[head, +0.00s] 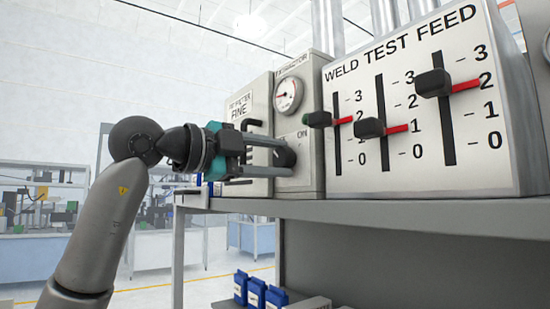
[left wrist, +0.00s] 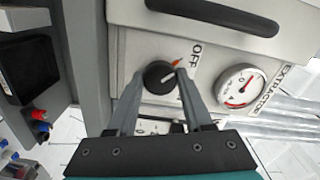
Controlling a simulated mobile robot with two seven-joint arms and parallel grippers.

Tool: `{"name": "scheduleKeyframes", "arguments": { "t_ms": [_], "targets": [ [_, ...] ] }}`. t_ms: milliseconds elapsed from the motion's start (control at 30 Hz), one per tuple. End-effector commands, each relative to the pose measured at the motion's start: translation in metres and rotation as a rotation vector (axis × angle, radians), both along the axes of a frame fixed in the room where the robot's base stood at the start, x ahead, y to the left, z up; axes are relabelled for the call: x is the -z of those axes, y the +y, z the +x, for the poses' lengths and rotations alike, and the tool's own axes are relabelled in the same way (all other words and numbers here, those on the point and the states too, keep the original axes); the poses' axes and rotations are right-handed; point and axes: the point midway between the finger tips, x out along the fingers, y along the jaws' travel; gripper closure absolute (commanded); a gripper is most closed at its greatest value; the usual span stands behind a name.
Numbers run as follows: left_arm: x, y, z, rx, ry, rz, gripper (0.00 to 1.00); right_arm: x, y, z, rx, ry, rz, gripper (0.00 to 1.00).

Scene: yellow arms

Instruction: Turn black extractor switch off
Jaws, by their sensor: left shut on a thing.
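The extractor switch is a round black knob (left wrist: 158,75) on the front of the light grey extractor box (head: 311,100). An orange mark shows at the knob's edge, on the side towards the OFF lettering, in the left wrist view. In the head view my left gripper (head: 284,157) reaches in from the left, its fingers at the knob (head: 289,154). In the left wrist view my left gripper (left wrist: 160,78) has one finger on each side of the knob and is shut on it. The fingers partly hide the panel below it. My right gripper is not in view.
A pressure gauge (head: 288,95) sits above the knob. To the right, the WELD TEST FEED panel (head: 345,90) carries three black sliders. The boxes stand on a grey shelf (head: 380,212). Blue containers (head: 256,290) are below it, and workbenches stand at the back left.

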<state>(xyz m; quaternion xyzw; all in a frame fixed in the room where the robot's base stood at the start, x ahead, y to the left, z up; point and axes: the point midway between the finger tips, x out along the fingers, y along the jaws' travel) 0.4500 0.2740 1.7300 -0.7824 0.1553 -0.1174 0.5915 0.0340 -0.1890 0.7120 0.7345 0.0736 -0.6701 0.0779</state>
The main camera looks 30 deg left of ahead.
Motion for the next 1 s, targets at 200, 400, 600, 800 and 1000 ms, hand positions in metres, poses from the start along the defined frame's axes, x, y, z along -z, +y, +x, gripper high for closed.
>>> {"name": "scheduleKeyframes", "arguments": {
  "t_ms": [200, 400, 600, 800, 1000],
  "targets": [
    [0.0, 0.0, 0.0, 0.0, 0.002, -0.004, 0.4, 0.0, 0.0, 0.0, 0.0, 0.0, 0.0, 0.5],
    [0.0, 0.0, 0.0, 0.0, 0.001, -0.002, 0.19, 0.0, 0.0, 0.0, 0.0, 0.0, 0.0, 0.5],
    [0.0, 0.0, 0.0, 0.0, 0.0, -0.001, 0.19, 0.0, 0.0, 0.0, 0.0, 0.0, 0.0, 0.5],
    [0.001, 0.006, -0.013, -0.003, -0.003, 0.0, 0.19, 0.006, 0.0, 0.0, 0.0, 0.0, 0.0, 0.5],
    [0.002, 0.023, -0.052, -0.005, -0.004, 0.0, 0.19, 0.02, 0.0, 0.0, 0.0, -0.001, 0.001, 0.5]
  ]
}}
